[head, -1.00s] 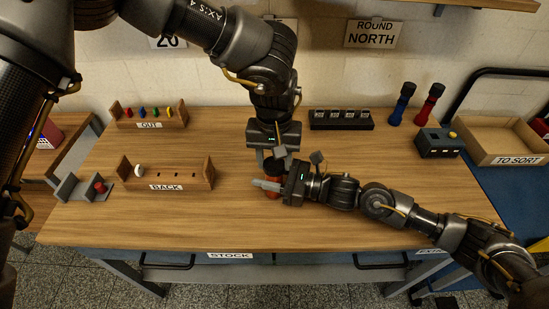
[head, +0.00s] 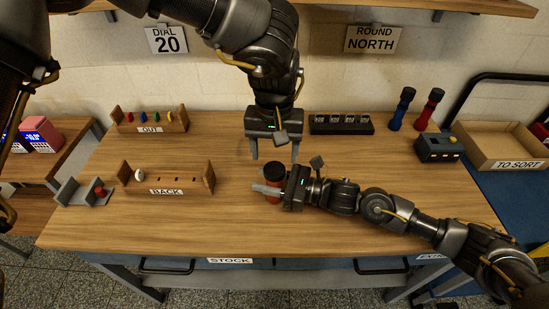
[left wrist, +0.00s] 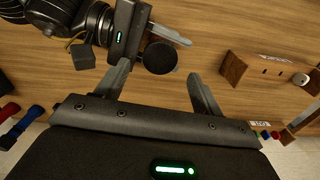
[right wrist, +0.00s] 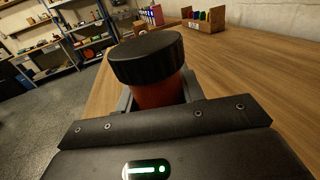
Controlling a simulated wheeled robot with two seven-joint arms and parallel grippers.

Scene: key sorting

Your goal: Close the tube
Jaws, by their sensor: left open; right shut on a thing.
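The tube is a red-orange upright cylinder (right wrist: 158,92) with a black ribbed cap (right wrist: 147,57) on its top, clear in the right wrist view. In the head view the tube (head: 273,194) stands near the middle of the table, its black cap (head: 274,170) uppermost. My right gripper (head: 272,189) is shut around the tube's body from the right. My left gripper (head: 274,152) is open and empty, pointing down behind and above the cap. The left wrist view shows the cap (left wrist: 160,57) beyond the open fingers, apart from them. I cannot tell how tightly the cap sits.
The BACK rack (head: 168,184) and OUT rack (head: 150,124) stand at the left of the table (head: 230,225). A black block with slots (head: 341,124), two flashlights (head: 428,108) and a dark box (head: 437,148) are at the back right. The front middle is clear.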

